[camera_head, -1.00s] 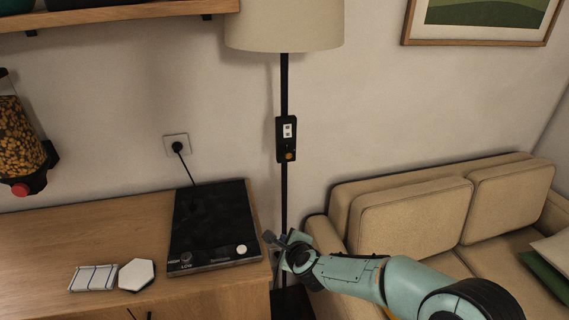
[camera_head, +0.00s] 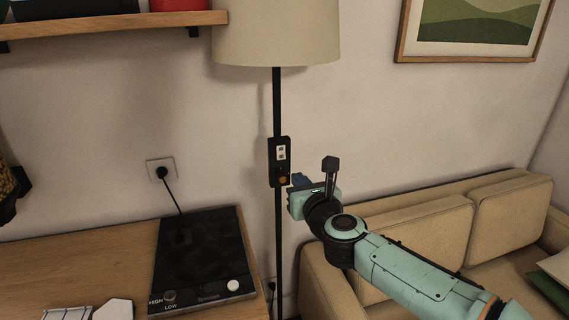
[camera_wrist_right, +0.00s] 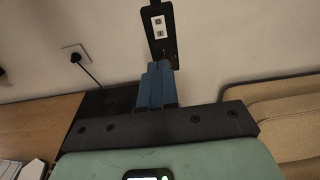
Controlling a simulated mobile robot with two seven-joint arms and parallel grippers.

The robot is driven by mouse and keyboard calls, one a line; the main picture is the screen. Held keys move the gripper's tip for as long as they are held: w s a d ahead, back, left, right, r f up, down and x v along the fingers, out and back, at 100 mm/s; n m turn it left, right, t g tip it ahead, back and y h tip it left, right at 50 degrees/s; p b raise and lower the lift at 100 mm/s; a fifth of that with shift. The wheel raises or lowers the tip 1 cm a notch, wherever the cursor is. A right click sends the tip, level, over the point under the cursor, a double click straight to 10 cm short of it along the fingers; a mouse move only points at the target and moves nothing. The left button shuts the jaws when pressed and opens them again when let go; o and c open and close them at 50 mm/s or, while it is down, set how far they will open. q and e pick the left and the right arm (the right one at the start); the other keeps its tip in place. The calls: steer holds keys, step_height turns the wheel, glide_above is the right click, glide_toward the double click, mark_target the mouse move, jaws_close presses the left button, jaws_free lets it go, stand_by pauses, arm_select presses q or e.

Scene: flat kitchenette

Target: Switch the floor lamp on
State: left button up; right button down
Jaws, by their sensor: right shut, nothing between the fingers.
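The floor lamp has a beige shade (camera_head: 276,36), a thin black pole (camera_head: 278,240) and a black switch box (camera_head: 280,162) on the pole. My right gripper (camera_head: 294,181) is shut and empty, just right of the box's lower end in the head view. In the right wrist view the blue fingers (camera_wrist_right: 156,84) point at the box (camera_wrist_right: 159,36) and cover its lower part. I cannot tell whether they touch it. My left gripper is not in view.
A wooden counter (camera_head: 100,262) with a black hotplate (camera_head: 200,258) stands at the left, its cord running to a wall socket (camera_head: 161,170). A beige sofa (camera_head: 420,240) stands at the right. A wooden shelf (camera_head: 110,24) is above left.

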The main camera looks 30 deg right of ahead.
mark_target(282, 159)
steer(key=p+x, duration=0.1)
steer(key=x, duration=1)
steer(key=shift+w+p, duration=0.1)
steer(key=shift+p, duration=0.2)
steer(key=shift+w+d+f, duration=0.1)
steer(key=shift+w+d, duration=0.1)
steer(key=shift+w, duration=0.15)
steer(key=shift+w+f, duration=0.15)
steer(key=shift+w, duration=0.05)
steer(key=shift+s, duration=0.1)
